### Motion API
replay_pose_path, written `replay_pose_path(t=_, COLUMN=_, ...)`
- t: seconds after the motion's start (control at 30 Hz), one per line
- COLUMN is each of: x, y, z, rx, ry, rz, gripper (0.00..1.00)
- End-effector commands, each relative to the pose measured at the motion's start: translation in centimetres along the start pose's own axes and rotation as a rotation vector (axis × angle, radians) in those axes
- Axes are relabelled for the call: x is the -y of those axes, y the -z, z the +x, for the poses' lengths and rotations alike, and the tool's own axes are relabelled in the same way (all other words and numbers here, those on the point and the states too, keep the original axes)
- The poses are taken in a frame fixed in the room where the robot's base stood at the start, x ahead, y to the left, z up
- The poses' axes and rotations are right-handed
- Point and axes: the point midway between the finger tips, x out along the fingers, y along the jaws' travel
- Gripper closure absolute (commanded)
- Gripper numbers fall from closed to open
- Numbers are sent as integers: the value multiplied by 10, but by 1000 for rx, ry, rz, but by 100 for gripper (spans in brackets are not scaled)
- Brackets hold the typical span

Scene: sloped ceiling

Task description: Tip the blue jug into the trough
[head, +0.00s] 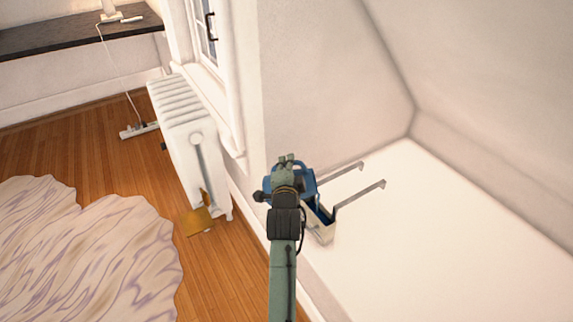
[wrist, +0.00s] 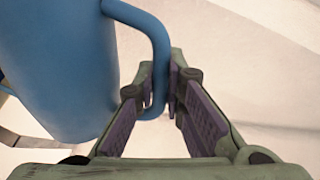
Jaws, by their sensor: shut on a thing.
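The blue jug (head: 303,178) is held at my gripper, just above and beside the trough in the head view. My gripper (head: 287,160) partly covers it. In the wrist view the jug's body (wrist: 62,65) fills the upper left, and its handle (wrist: 159,50) passes between the fingers of my gripper (wrist: 164,92), which are shut on it. The trough (head: 321,235) is a small cream box with a dark blue inside, partly hidden by the jug and arm. I cannot tell how far the jug is tilted or what it holds.
Two metal brackets (head: 361,194) reach from the trough over the white surface (head: 450,245), which is clear on the right. A white radiator (head: 183,118) stands left, under a window (head: 208,30). A pale rug (head: 85,250) lies on the wooden floor.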

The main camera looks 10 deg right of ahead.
Motion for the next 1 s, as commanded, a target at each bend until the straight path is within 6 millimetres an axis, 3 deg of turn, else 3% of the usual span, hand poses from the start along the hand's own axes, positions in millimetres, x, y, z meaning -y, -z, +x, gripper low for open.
replay_pose_path(t=0.7, x=5, y=9, z=-1, rx=8, ry=6, rz=50, gripper=100)
replay_pose_path(t=1.0, x=8, y=-13, z=-2, rx=-16, ry=8, rz=-90, gripper=100)
